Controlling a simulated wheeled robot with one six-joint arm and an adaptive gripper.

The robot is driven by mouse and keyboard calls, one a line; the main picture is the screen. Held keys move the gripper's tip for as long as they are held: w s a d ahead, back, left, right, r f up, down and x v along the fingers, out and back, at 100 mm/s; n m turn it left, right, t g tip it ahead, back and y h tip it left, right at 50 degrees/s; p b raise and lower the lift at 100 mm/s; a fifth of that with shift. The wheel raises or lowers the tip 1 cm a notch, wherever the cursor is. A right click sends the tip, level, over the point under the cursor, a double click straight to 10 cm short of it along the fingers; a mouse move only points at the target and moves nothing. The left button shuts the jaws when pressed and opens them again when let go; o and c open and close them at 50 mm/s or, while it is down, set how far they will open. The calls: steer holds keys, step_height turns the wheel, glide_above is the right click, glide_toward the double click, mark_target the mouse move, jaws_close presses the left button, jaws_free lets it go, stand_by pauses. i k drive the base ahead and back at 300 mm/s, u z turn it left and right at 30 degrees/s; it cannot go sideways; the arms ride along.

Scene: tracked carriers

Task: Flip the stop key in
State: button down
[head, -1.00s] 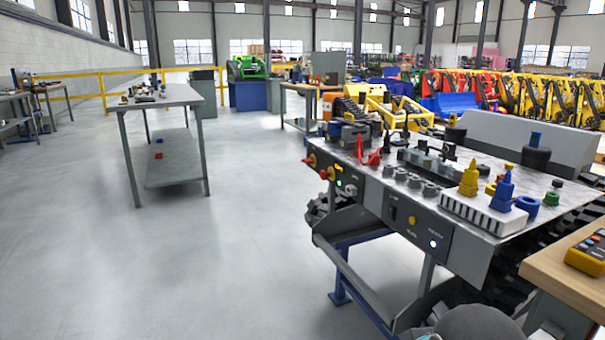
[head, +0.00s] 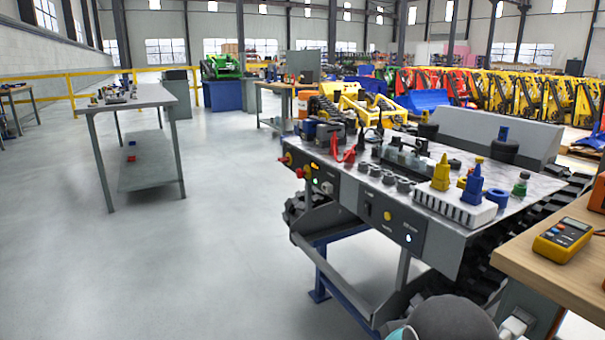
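The tracked carrier's control panel (head: 345,197) faces me along the front of its grey deck, right of centre. At its left end are two red knobs, one (head: 286,159) on a yellow base and one (head: 301,173) beside it. Further right are a dark switch plate (head: 367,211), a yellow button (head: 388,215) and a white-lit button (head: 408,238). I cannot tell at this size which part is the stop key or how it is set. My gripper is not in view; a dark rounded part of my arm shows at the bottom edge.
A wooden bench (head: 556,253) with a yellow multimeter (head: 562,240) stands close at the right. The deck carries a white block (head: 455,208) with yellow and blue bottle-like parts. A grey table (head: 137,98) stands at the left. The floor between is clear.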

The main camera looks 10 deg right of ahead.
mark_target(300, 173)
steer(key=u, duration=0.6)
steer(key=k, duration=1.35)
steer(key=z, duration=0.2)
steer(key=i, duration=1.85)
steer(key=u, duration=0.8)
